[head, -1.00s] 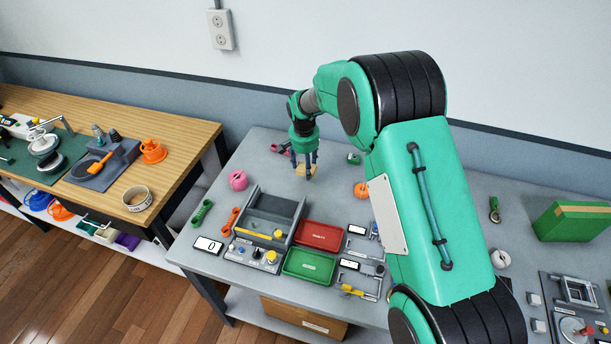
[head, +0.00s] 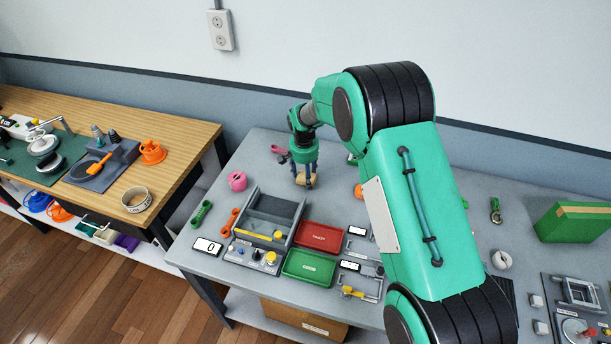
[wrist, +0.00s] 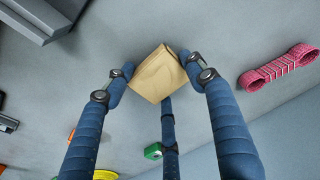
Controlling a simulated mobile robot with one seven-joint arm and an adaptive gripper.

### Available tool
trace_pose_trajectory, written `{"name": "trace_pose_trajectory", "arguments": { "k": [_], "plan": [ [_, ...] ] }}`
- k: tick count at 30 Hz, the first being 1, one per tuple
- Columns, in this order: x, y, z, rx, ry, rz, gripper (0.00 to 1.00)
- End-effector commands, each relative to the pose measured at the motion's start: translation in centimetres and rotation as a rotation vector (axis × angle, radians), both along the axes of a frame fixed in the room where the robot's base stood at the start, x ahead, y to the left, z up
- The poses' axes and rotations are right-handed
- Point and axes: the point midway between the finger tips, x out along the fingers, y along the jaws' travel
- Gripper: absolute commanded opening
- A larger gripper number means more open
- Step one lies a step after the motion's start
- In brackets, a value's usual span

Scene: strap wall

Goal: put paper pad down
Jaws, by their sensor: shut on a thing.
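The paper pad (wrist: 157,76) is a small tan block in the wrist view, held between the blue fingers of my gripper (wrist: 155,80). Its far faces are hidden. In the head view the pad (head: 311,181) shows low between the fingertips of my gripper (head: 305,182), at the back of the grey table (head: 262,150). I cannot tell whether the pad touches the table top or hangs just above it.
A grey machine with a tray (head: 268,217) and red (head: 319,236) and green (head: 309,267) trays lie nearer the front. A pink strap (wrist: 279,67) lies right in the wrist view. Grey surface around the pad is clear.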

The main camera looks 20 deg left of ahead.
Motion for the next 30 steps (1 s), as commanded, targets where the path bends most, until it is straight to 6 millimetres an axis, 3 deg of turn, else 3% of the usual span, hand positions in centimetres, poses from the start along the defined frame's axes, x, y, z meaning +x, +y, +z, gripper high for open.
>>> {"name": "trace_pose_trajectory", "arguments": {
  "k": [9,10,12,23,30],
  "plan": [
    [0.0,0.0,-0.3,0.0,0.0,0.0,0.45],
    [0.0,0.0,-0.2,0.0,0.0,0.0,0.61],
    [0.0,0.0,-0.2,0.0,0.0,0.0,0.74],
    [0.0,0.0,0.0,0.0,0.0,0.0,0.74],
    [-0.1,0.0,1.5,0.001,-0.002,0.0,0.74]
  ]
}}
